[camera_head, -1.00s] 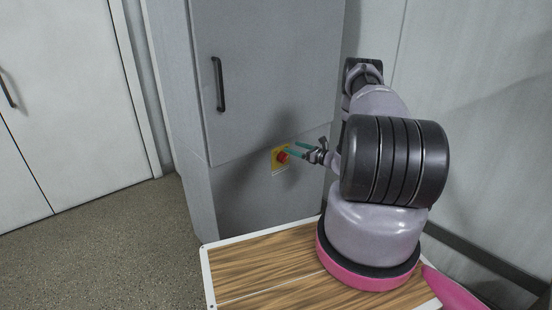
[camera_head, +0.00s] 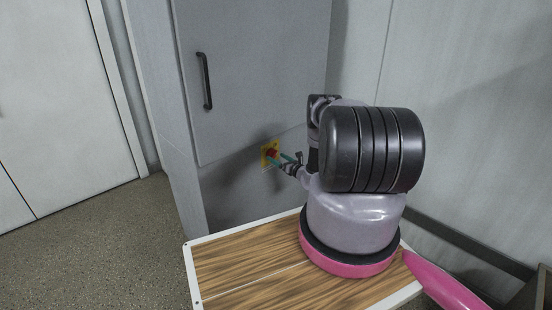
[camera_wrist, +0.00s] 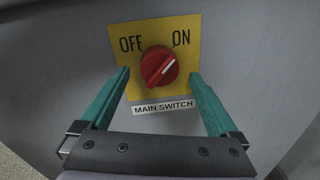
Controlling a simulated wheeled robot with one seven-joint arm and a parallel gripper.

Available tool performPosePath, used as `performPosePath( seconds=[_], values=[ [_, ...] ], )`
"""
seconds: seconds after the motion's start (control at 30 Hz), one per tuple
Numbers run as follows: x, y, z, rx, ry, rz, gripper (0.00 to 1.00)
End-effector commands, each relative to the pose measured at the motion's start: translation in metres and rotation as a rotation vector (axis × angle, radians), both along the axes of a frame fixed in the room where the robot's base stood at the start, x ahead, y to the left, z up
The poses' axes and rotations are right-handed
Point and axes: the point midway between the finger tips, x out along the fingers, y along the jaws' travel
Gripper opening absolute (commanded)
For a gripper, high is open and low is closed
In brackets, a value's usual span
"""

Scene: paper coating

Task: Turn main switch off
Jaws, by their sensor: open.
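The main switch is a red rotary knob (camera_wrist: 159,67) on a yellow plate (camera_wrist: 128,70) marked OFF at left and ON at right, with a MAIN SWITCH label (camera_wrist: 164,107) below. The white mark on the knob points up and right, toward ON. In the head view the yellow plate (camera_head: 265,161) is on the front of the grey cabinet. My gripper (camera_wrist: 158,76) is open, with one green finger on each side of the knob in the wrist view. It appears close to the panel; I cannot tell whether either finger touches the knob. In the head view my gripper (camera_head: 283,160) partly covers the switch.
The grey cabinet (camera_head: 255,70) has a door with a black handle (camera_head: 205,81) above the switch. A white door (camera_head: 60,100) stands at the left. Speckled floor (camera_head: 100,240) is clear at the lower left.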

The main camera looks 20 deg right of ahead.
Motion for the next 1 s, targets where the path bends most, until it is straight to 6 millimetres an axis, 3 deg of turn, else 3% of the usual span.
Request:
performPosePath(
  seconds=[0.13, 0.43, 0.47, 0.6, 0.67, 0.7, 1.0],
  values=[
    [0.0118, 0.0036, 0.0002, 0.000, 0.000, 0.000, 0.96],
    [0.0145, 0.0042, 0.0005, 0.001, -0.001, 0.000, 0.96],
    [0.0145, 0.0042, 0.0005, 0.001, -0.001, 0.000, 0.92],
    [0.0144, 0.0041, 0.0005, 0.001, 0.000, 0.000, 0.39],
    [0.0144, 0.0042, 0.0005, 0.001, 0.000, 0.000, 0.16],
    [0.0143, 0.0042, 0.0005, 0.001, 0.000, 0.000, 0.11],
    [0.0143, 0.0036, 0.0005, -0.038, -0.015, -0.002, 0.11]
  ],
)
